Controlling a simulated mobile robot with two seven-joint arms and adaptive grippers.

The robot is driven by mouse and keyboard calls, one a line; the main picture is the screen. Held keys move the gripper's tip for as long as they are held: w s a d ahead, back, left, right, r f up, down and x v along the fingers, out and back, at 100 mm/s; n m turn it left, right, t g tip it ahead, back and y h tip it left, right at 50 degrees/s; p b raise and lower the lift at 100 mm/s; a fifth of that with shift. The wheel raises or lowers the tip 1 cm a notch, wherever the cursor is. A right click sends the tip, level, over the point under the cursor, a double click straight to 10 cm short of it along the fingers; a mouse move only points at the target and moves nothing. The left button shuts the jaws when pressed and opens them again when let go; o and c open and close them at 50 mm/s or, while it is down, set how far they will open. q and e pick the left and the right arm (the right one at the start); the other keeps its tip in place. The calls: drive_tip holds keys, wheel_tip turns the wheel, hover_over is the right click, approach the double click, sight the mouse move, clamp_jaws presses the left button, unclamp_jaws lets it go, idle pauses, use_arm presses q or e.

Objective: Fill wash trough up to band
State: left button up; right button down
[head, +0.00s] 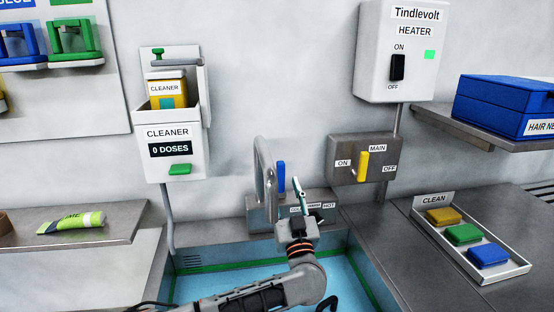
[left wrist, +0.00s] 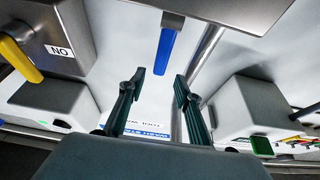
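The wash trough (head: 225,285) is light blue inside, with a green band (head: 215,265) along its walls; I cannot tell whether it holds water. A grey tap (head: 264,175) with an upright blue lever (head: 281,178) stands at its back edge. My left gripper (head: 299,190) is just right of this lever, over the trough's back. In the left wrist view its two fingers are apart and empty, and the blue lever (left wrist: 165,52) shows beyond their tips, with no clear contact. The MAIN box (head: 335,158) has a yellow lever (head: 363,165) between ON and OFF. My right gripper is not in view.
The heater (head: 380,85) has a black switch and a green light. The cleaner dispenser (head: 168,150) reads 0 DOSES. A CLEAN tray (head: 450,245) with yellow, green and blue blocks lies on the right counter. A tube (head: 72,222) lies on the left shelf.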

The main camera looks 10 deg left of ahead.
sight(282, 170)
use_arm(q)
drive_tip(key=shift+x, duration=4.05)
clamp_jaws()
